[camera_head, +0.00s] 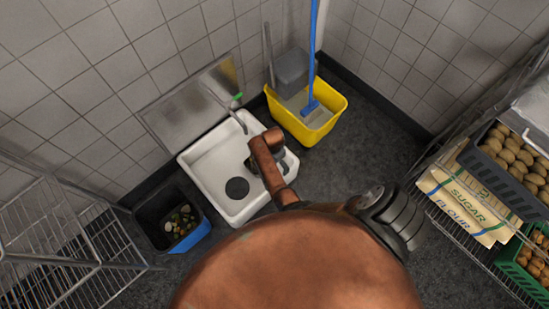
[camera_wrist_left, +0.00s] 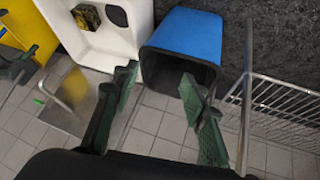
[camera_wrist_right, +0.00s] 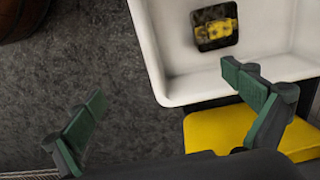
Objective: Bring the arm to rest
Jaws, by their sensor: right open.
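My left gripper (camera_wrist_left: 158,74) shows in the left wrist view with its two dark green fingers apart and nothing between them. Beyond its fingers are the blue bin (camera_wrist_left: 187,35) and the tiled wall. My right gripper (camera_wrist_right: 165,82) shows in the right wrist view with its fingers wide apart and empty. The grey floor and the white sink (camera_wrist_right: 160,70) lie beyond it, with no visible contact. Neither gripper can be made out clearly in the head view, where my own copper-coloured body hides much of the lower middle.
In the head view, the white sink (camera_head: 220,205) stands by the wall, between the black and blue bin (camera_head: 190,238) and the yellow mop bucket (camera_head: 318,137). A wire rack (camera_head: 60,255) is at left. Shelves with flour and sugar bags (camera_head: 470,205) and crates are at right.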

